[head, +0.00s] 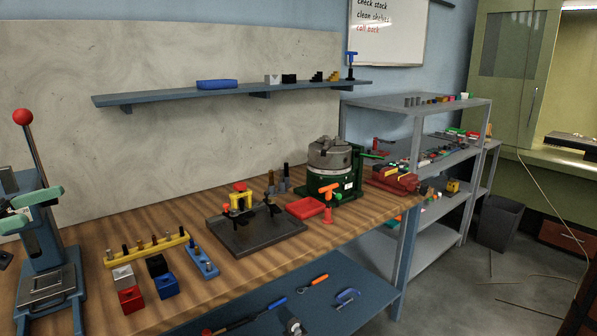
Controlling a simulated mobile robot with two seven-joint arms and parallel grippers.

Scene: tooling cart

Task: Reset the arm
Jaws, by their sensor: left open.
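My left gripper (40,206) is at the far left edge of the head view, with two pale green fingers spread apart and nothing seen between them. It shows in front of the upper part of a blue lever press (44,248) with a red ball handle, and hides some of it. I cannot tell whether it touches the press. Most of my left arm is out of the picture. My right gripper is not in view.
The wooden bench (190,213) holds coloured blocks, a yellow pin rail (147,250), a dark fixture plate (255,232), a red tray (305,208) and a green-based chuck (333,170). A blue wall shelf (150,97) hangs above. A grey rack (415,112) and bin (498,224) stand right.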

